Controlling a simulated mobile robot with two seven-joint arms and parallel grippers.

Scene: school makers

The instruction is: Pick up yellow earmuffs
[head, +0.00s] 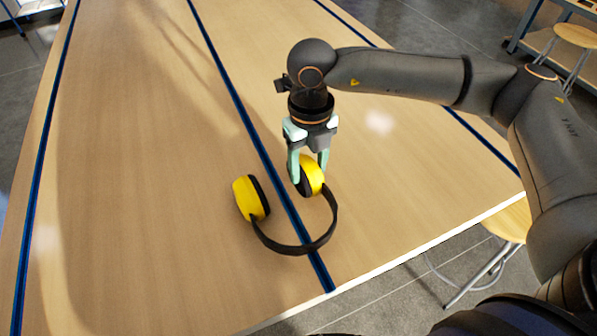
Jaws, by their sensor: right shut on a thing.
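The yellow earmuffs (246,199) have two yellow cups with black pads, joined by a black headband. They are on or just above the wooden table (130,170), across a dark blue stripe; I cannot tell if they touch it. The headband curves toward the table's front edge. My right gripper (308,174) points down and is shut on the right-hand cup, one finger on each side of it. The fingers hide part of that cup. My left gripper is not in view.
The table around the earmuffs is clear, with several blue stripes along it. A wooden-topped stool (513,219) stands by the front edge at the right. Another stool (577,36) and a shelf unit are at the upper right.

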